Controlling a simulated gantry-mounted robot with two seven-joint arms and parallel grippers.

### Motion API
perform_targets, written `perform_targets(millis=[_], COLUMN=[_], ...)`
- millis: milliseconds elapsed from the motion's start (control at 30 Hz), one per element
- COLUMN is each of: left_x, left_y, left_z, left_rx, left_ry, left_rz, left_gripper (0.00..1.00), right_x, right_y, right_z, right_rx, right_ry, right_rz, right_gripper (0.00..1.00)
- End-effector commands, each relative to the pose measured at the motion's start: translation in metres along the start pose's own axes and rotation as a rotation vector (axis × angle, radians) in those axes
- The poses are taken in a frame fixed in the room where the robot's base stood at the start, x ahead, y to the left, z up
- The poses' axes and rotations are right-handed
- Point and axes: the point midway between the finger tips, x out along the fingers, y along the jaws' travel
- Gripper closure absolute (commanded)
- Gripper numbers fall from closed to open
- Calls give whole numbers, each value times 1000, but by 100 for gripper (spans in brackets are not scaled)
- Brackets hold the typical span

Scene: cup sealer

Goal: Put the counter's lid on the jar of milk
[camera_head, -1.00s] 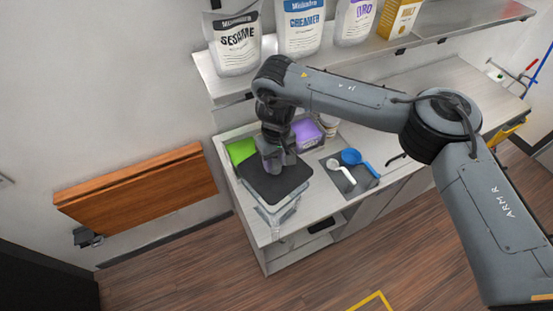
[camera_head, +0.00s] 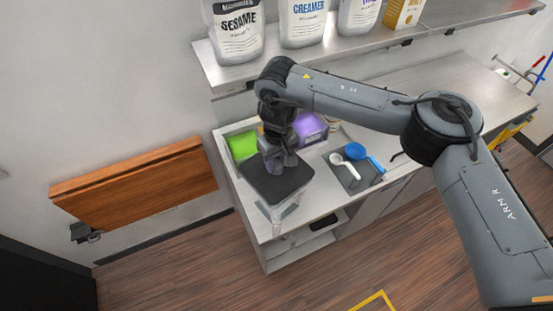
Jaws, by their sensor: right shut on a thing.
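My right gripper (camera_head: 279,157) points down at the counter's left end, shut on the dark square lid (camera_head: 285,184). The lid lies flat under the fingers and hides much of what is below it. A clear container (camera_head: 288,211), apparently the jar, shows beneath the lid's front edge. I cannot tell whether the lid rests on its rim or hangs just above it, and no milk can be made out. My left gripper is out of view.
Green (camera_head: 242,146) and purple (camera_head: 309,127) containers stand behind the lid. White (camera_head: 346,166) and blue (camera_head: 364,154) scoops lie on a dark mat to the right. A shelf (camera_head: 236,75) with bags (camera_head: 303,22) hangs above. The counter's right part is clear.

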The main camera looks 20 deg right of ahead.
Motion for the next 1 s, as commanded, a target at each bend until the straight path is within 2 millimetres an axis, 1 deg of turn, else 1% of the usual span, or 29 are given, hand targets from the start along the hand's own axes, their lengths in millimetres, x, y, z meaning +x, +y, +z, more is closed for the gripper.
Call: perform_targets(millis=[433, 700, 1000], left_x=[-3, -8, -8], left_y=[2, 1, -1], left_z=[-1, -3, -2], left_rx=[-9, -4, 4], left_ry=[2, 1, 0], left_rz=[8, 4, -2], left_gripper=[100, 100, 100], right_x=[-1, -2, -1], right_y=[0, 0, 0], right_z=[0, 0, 0], right_rx=[0, 0, 0], right_ry=[0, 0, 0], right_rz=[-1, -1, 0], right_gripper=[100, 100, 100])
